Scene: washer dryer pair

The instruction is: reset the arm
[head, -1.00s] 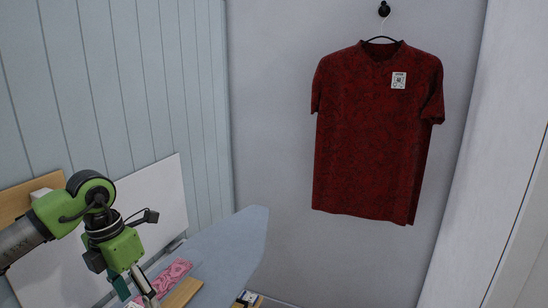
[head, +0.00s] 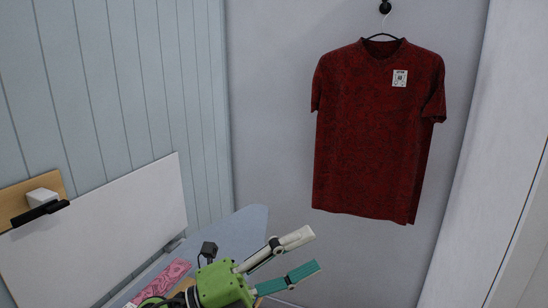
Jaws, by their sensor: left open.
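My left gripper (head: 306,252) is at the bottom centre of the head view. Its body is green, with one white finger and one teal finger pointing right and spread apart. Nothing is between the fingers. It is over the right end of the ironing board and below the red shirt, apart from it. My right gripper is not in view.
A dark red shirt (head: 372,140) with a white tag hangs from a black wall hook (head: 385,7). A pale blue ironing board (head: 240,226) carries a pink patterned cloth (head: 165,281). A white panel (head: 110,225) leans at the left wall.

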